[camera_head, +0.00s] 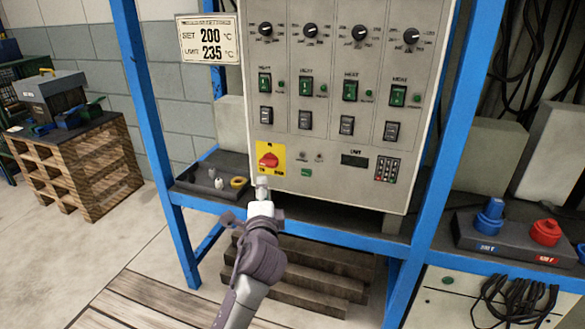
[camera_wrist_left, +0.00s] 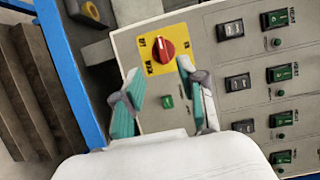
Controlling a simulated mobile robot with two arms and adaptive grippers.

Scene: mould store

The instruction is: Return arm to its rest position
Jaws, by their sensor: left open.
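My left arm (camera_head: 256,256) reaches up from the bottom of the head view toward the grey control panel (camera_head: 337,120). My left gripper (camera_head: 262,186) is just below the red rotary switch (camera_head: 268,160) on its yellow plate, and shows small and nearly end-on there. In the left wrist view the gripper (camera_wrist_left: 162,84) is open, with teal pads apart and nothing between them. The red switch (camera_wrist_left: 165,49) shows beyond the fingertips, clear of both. A small green button (camera_wrist_left: 167,101) shows between the fingers. My right gripper is not in view.
Blue frame posts (camera_head: 150,130) flank the panel. A dark tray (camera_head: 211,184) with small parts is left of the gripper. Wooden steps (camera_head: 300,270) lie below the panel. Blue (camera_head: 489,216) and red (camera_head: 545,232) connectors stand at right. Bare floor (camera_head: 120,240) is at left.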

